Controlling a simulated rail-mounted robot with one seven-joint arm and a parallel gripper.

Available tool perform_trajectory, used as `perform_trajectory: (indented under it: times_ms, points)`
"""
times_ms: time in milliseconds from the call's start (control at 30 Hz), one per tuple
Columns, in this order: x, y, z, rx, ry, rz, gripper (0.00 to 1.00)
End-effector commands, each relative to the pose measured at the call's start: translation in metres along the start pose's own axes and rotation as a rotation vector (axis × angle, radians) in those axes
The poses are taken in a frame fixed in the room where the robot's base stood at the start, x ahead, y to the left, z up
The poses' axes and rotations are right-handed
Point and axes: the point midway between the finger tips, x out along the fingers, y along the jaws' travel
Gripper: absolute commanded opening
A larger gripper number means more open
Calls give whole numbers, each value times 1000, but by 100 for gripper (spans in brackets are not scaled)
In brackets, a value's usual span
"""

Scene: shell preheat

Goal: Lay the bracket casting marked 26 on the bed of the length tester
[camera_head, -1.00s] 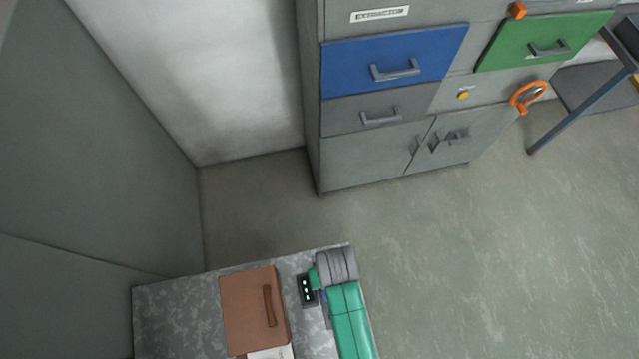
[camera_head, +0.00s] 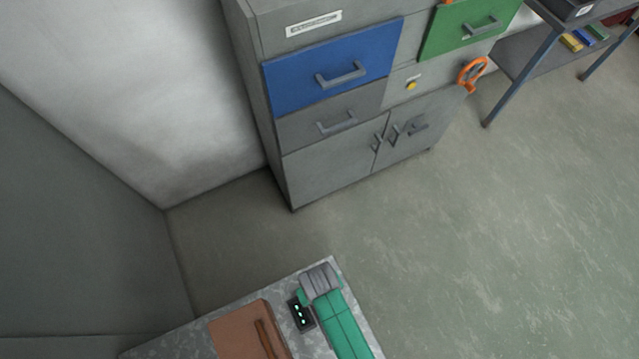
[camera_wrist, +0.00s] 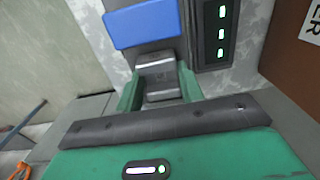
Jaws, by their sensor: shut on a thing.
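My gripper (camera_wrist: 160,92) shows in the wrist view with its two green fingers closed on a grey metal piece (camera_wrist: 156,68), likely the bracket casting; no number 26 is readable on it. Just beyond the piece is a blue block (camera_wrist: 145,23) on a dark body. A black panel with several green lights (camera_wrist: 219,38) stands to its right; these look like parts of the length tester. The panel also shows in the head view (camera_head: 301,314), left of my green arm. The fingers and held piece are hidden there. I cannot tell whether the piece touches the tester.
A grey bench (camera_head: 160,348) carries a brown case (camera_head: 240,335) with a handle, close left of the panel. A grey cabinet (camera_head: 330,175) with blue and green drawer fronts stands behind. A dark-legged table (camera_head: 505,90) is at upper right. The floor between is clear.

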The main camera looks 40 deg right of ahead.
Motion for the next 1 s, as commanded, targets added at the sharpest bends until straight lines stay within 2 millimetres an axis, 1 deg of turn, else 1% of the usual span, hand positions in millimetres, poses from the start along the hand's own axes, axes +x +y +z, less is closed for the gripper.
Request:
perform_trajectory:
  times_ms: [367, 400, 500, 733, 833, 867, 933, 1000]
  points:
    - [6, 0, 0, 0, 1, 0, 9]
    - [6, 0, 0, 0, 1, 0, 41]
    - [5, 0, 0, 0, 1, 0, 59]
    - [5, 0, 0, 0, 1, 0, 59]
    - [-2, 0, -1, 0, 3, 0, 59]
    - [-6, 0, 0, 0, 2, 0, 59]
    - [-21, 0, 0, 0, 3, 1, 59]
    - [-40, 0, -1, 0, 4, 1, 59]
